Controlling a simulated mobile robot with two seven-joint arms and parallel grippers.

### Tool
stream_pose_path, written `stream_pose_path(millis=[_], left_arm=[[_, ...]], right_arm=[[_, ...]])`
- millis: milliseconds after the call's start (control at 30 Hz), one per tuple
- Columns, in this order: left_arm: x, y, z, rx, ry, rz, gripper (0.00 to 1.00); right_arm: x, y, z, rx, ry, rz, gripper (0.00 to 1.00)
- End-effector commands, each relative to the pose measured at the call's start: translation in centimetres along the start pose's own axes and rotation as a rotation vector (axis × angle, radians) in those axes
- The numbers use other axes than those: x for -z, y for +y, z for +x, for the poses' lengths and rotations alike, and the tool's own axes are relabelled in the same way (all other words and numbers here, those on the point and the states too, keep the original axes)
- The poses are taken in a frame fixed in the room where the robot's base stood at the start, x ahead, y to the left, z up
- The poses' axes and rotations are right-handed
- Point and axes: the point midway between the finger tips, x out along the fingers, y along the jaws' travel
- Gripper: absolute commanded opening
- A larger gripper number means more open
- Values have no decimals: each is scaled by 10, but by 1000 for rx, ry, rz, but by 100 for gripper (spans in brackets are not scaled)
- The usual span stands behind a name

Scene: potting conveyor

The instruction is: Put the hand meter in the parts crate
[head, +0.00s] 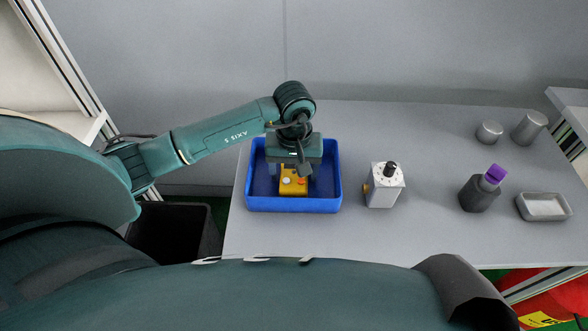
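The hand meter, a yellow device with a white face and an orange-red button (291,186), is inside the blue parts crate (292,205), near the middle of its front part. My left gripper (293,176) points down over the crate. Its two dark fingers stand wide apart, one on each side of the meter, with a small gap seeming to show between them and it. The gripper body hides the meter's far end and part of the crate's back. My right gripper is out of view.
Right of the crate stands a white box with a black knob (384,186). Further right are a dark grey pot with a purple item (480,194), a grey tray (544,218) and two metal cylinders (489,132) (529,127). The table front (330,242) is clear. A black bin (174,232) is below left.

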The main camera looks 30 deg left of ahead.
Motion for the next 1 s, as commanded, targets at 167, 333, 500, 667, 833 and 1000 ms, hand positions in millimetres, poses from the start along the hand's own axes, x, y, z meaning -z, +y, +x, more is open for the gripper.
stream_pose_path(millis=[167,333,500,667,833,1000], left_arm=[[0,0,0,0,0,0,78],[0,0,-2,-1,-1,0,78],[2,0,-17,-2,5,1,78],[2,0,-51,-2,7,1,78],[1,0,-87,-2,6,0,78],[1,0,-112,-1,3,0,78]], right_arm=[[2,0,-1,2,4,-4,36],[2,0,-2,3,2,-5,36],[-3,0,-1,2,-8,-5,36],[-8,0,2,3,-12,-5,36],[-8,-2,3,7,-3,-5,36],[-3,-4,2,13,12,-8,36]])
